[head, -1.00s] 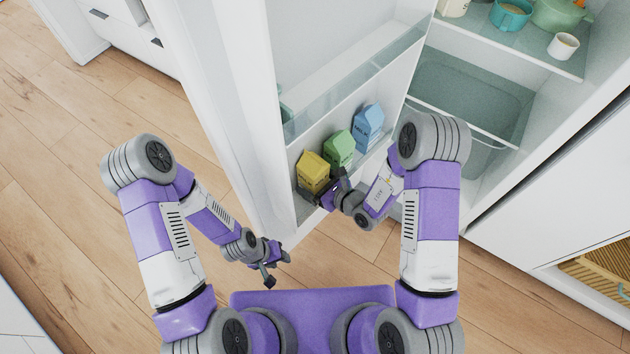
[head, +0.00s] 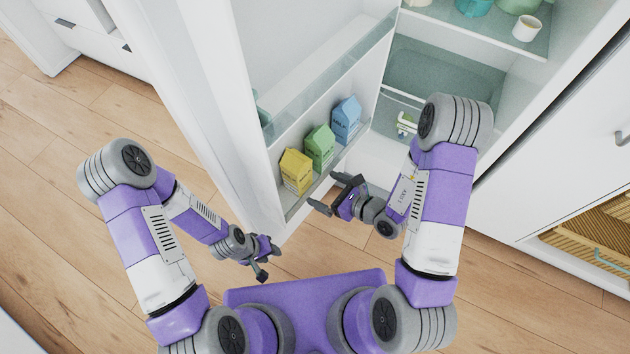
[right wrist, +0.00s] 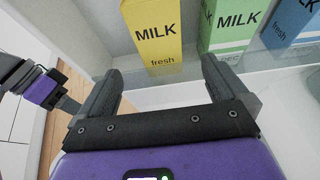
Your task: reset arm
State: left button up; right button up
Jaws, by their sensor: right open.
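My right gripper (head: 333,193) is open and empty, just in front of the fridge door's lower shelf. In the right wrist view its two fingers (right wrist: 165,85) are spread, with nothing between them. My left gripper (head: 267,260) hangs low at the left, clear of the door; its jaw state is too small to tell. A yellow milk carton (head: 296,171), a green milk carton (head: 320,146) and a blue milk carton (head: 346,119) stand upright in a row on the door shelf. The yellow carton (right wrist: 152,35) is beyond the right gripper's fingers, apart from them.
The open fridge door (head: 235,110) stands ahead, with a clear shelf rim (head: 310,190). The fridge's inner shelf (head: 480,30) holds a white cup (head: 526,28) and teal dishes. A woven basket (head: 595,235) sits in a drawer at right. Wooden floor (head: 50,200) is free at left.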

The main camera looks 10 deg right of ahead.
pick_arm(q)
jog(key=shift+r, duration=0.1)
pick_arm(e)
jog(key=shift+s+d+r, duration=0.2)
jog(key=shift+s+d, duration=0.1)
